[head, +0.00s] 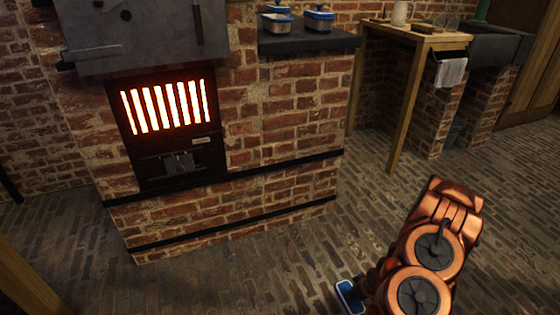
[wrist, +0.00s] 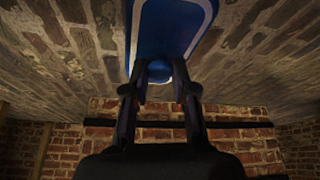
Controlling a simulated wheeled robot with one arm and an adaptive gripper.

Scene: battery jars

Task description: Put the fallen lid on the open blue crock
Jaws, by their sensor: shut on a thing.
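The blue lid (wrist: 172,25) with a white line near its edge fills the top middle of the wrist view. Its round blue knob (wrist: 158,71) sits between the fingers of my gripper (wrist: 160,90), which is shut on it. In the head view the lid (head: 350,297) shows at the bottom edge, low over the floor, beside my copper-coloured arm; the arm hides most of the gripper there. Two small blue and white crocks, a left one (head: 276,23) and a right one (head: 318,22), stand on the dark ledge, far from my gripper. I cannot tell surely which is open.
The dark ledge (head: 305,43) tops the brick stove, with its glowing grate (head: 167,106) to the left. A wooden table (head: 420,40) with a mug (head: 402,13) stands right of the ledge. The brick floor (head: 300,235) before the stove is clear.

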